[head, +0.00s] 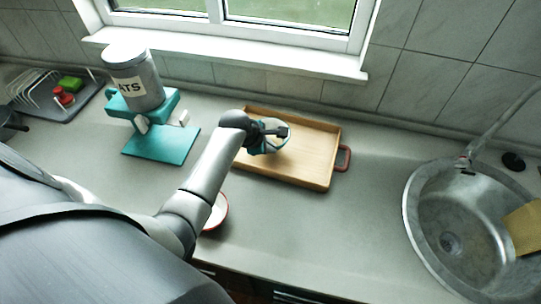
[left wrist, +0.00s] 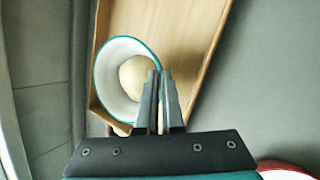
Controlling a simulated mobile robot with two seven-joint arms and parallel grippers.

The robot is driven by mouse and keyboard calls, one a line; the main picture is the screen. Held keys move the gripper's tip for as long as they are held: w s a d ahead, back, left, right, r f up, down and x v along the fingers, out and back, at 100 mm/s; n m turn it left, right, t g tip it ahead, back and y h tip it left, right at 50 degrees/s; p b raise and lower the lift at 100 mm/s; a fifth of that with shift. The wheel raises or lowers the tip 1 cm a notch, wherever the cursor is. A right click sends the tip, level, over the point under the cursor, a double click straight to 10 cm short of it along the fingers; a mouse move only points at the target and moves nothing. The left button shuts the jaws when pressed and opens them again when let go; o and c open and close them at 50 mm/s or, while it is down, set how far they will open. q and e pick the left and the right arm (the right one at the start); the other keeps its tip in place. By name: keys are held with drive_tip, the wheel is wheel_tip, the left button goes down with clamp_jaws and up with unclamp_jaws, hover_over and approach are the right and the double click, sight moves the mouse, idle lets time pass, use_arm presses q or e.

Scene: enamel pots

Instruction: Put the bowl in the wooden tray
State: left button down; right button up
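The white bowl with a teal rim (left wrist: 108,82) is in the left wrist view, over the left end of the wooden tray (left wrist: 180,55). A beige round patch or object shows inside it. In the head view the bowl (head: 256,149) is partly hidden by my left gripper (head: 284,132), over the left part of the tray (head: 310,165). My left gripper (left wrist: 158,73) has its fingers close together at the bowl's rim, apparently pinching it. I cannot tell whether the bowl touches the tray floor. My right gripper is not in view.
A red-rimmed white dish (head: 218,212) stands in front of the tray, partly behind my arm. A teal stand holds a grey canister (head: 137,80) at left. A dish rack (head: 45,90) is farther left, a sink (head: 450,235) at right. The counter between tray and sink is clear.

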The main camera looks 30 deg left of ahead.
use_arm(q)
drive_tip(key=shift+f+b, duration=0.55)
drive_tip(key=shift+f, duration=1.4)
drive_tip(key=c, duration=1.5)
unclamp_jaws()
drive_tip(key=shift+f, duration=0.15)
drive_tip(key=o, duration=0.4)
drive_tip(key=shift+o, duration=0.2)
